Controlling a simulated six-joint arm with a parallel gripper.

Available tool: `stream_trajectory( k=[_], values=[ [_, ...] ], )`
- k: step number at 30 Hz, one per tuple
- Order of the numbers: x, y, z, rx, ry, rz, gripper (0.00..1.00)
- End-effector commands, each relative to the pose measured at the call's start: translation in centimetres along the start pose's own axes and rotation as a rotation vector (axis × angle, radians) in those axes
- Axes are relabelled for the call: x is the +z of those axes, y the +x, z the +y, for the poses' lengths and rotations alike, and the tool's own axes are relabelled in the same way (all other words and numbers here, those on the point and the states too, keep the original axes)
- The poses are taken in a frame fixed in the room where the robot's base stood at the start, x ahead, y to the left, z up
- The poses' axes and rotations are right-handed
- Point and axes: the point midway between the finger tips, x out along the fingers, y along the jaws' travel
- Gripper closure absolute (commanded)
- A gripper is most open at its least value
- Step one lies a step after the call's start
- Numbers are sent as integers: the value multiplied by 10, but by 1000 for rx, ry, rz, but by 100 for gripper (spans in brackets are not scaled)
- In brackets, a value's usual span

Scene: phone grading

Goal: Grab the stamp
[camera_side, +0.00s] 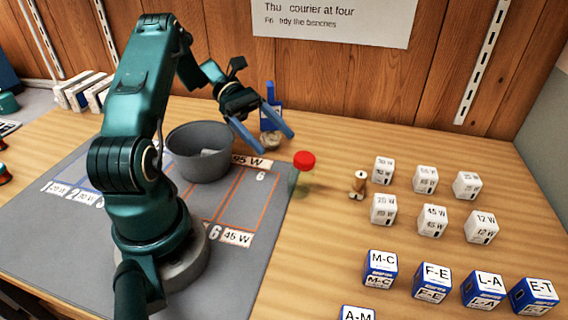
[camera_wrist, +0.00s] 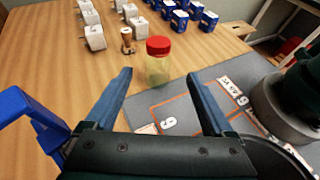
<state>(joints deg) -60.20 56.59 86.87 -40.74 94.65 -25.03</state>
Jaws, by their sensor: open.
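The stamp (camera_side: 357,184) is a small wooden piece with a pale brown handle and dark markings. It stands upright on the bare wood, between the red-lidded jar and the white cubes. It also shows in the wrist view (camera_wrist: 127,40), beyond and slightly left of the jaws. My gripper (camera_side: 277,144) is open and empty, held above the back of the bench, left of the stamp and apart from it. In the wrist view its two blue fingers (camera_wrist: 159,75) are spread wide, pointing toward the jar.
A clear jar with a red lid (camera_side: 304,163) stands close to the stamp, at the grey mat's edge. White wattage cubes (camera_side: 384,209) and blue lettered cubes (camera_side: 380,268) stand to the right.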

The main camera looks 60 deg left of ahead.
Motion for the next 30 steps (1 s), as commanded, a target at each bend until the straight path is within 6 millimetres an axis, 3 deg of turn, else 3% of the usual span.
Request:
stream_trajectory(
  k=[1,2,14,20,26,27,30],
  values=[
    [0,0,0,0,0,0,28],
    [0,0,0,0,0,0,34],
    [6,-3,0,1,1,2,34],
    [44,-19,1,3,6,5,34],
    [99,-42,0,4,10,8,34],
    [106,-40,-1,-19,17,14,34],
    [101,-14,-11,-150,98,74,34]
  ],
)
